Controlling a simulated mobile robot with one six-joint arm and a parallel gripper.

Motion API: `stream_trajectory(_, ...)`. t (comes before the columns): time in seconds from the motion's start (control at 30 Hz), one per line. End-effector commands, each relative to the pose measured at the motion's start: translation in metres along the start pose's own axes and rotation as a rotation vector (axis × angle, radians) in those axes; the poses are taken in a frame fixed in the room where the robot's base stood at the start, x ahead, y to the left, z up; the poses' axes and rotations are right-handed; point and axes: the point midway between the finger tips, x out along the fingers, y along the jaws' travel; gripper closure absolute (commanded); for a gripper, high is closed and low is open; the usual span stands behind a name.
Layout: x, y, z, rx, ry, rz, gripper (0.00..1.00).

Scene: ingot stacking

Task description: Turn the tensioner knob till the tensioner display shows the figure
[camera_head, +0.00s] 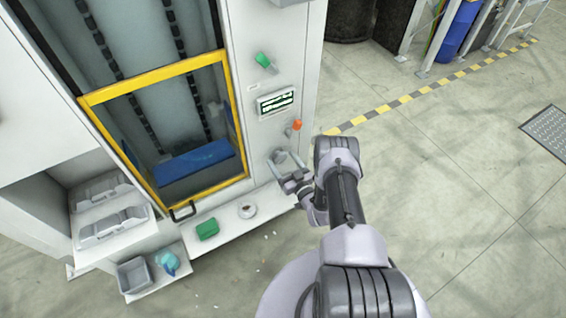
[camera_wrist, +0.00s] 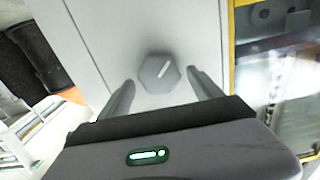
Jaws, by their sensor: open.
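The tensioner knob (camera_wrist: 160,73) is a grey, many-sided dial with a white pointer line, on a pale panel in the wrist view. The line slants up to the right. My gripper (camera_wrist: 161,80) is open, with one finger on each side of the knob; I see a gap on both sides and cannot tell the depth to it. In the head view my gripper (camera_head: 289,157) is at the lower part of the machine's front panel and largely hides the knob. A display (camera_head: 276,101) with pale marks on a dark screen sits above; its figure is too small to read.
A green switch (camera_head: 266,62) and an orange button (camera_head: 295,126) are on the same panel. A yellow-framed door (camera_head: 165,81) is to the left. A green block (camera_head: 207,229) and a white roll (camera_head: 247,210) lie on the ledge below. The floor right is open.

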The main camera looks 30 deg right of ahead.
Motion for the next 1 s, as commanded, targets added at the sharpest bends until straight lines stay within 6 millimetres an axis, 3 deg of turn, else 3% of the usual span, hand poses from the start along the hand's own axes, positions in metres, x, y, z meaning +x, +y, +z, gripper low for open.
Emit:
stream_trajectory(0.07, -0.0002, 0.0, -0.0001, 0.0, 0.0, 0.0, 0.27)
stream_trajectory(0.37, -0.0006, -0.0001, 0.0001, 0.0, 0.0, 0.0, 0.86)
stream_trajectory(0.67, -0.0008, -0.0005, -0.0002, -0.042, -0.001, 0.0, 0.88)
stream_trajectory(1.0, -0.0012, -0.0024, -0.0004, -0.284, -0.002, 0.0, 0.88)
